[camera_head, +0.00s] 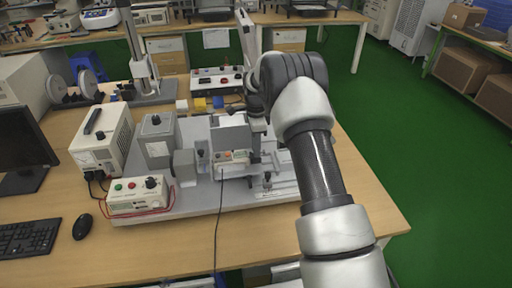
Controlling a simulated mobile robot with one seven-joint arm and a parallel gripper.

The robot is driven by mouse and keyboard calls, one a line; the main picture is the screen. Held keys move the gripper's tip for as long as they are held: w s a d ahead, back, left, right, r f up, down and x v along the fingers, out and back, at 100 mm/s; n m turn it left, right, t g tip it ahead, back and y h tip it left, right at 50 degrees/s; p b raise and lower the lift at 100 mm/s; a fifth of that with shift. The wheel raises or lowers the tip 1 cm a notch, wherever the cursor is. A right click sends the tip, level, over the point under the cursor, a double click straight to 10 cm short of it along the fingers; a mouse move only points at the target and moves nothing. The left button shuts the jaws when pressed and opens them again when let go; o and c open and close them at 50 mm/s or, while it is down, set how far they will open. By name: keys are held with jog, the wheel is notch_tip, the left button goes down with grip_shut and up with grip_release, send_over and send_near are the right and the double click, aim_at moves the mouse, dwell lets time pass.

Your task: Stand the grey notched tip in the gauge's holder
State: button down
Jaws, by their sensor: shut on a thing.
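The gauge (230,135) is a grey machine on a light grey base plate on the wooden table, with a small control box at its front. My gripper (257,133) points down at the gauge's right side, small and dark in this view. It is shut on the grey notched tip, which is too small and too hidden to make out. The gauge's holder cannot be picked out clearly. A small upright fixture (267,181) stands on the base plate, nearer the front and below my gripper.
A control box with red and green buttons (140,195) and a beige instrument (101,140) stand to the left. A black mouse (82,227) and keyboard (30,238) lie front left. A cable hangs over the table front. The table's front strip is mostly clear.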

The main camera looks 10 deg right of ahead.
jog(key=shift+f, duration=0.15)
jog(key=shift+f+b, duration=0.5)
jog(key=shift+f, duration=0.1)
jog(key=c, duration=1.7)
grip_release()
